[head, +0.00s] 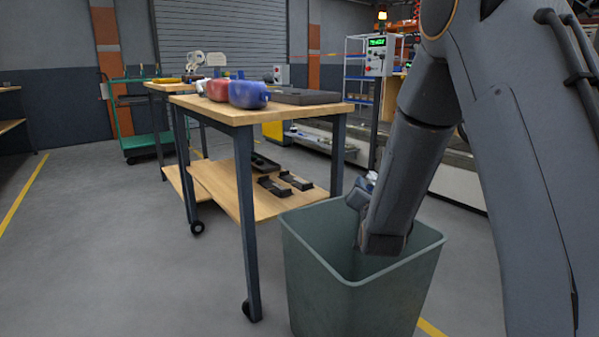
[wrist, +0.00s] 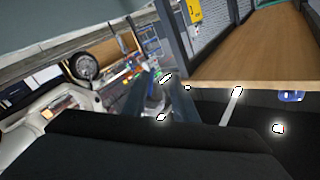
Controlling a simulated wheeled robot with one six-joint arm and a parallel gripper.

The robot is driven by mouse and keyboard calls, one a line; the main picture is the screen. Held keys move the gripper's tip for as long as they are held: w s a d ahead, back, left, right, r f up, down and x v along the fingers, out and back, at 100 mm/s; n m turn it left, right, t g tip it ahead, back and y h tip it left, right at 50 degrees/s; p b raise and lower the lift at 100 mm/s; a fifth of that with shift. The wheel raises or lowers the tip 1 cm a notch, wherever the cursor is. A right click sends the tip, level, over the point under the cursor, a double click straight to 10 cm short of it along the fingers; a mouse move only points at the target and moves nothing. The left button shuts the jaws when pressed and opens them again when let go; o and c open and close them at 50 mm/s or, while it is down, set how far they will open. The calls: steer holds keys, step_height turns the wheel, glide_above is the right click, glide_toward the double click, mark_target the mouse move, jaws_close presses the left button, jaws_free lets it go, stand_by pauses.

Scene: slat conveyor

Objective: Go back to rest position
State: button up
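My arm reaches down over a grey-green bin (head: 325,290), with its wrist just above the bin's open top. My gripper is mostly hidden behind my own wrist in the head view. In the wrist view my gripper (wrist: 158,98) shows two dark fingers standing apart with a gap between them. Small pale shapes show in and around that gap; I cannot tell that any is held, and they look like part of the background. The inside of the bin is only partly visible.
A green cart (head: 135,140) stands farther back. The left floor is clear.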

steer(key=shift+r, duration=0.6)
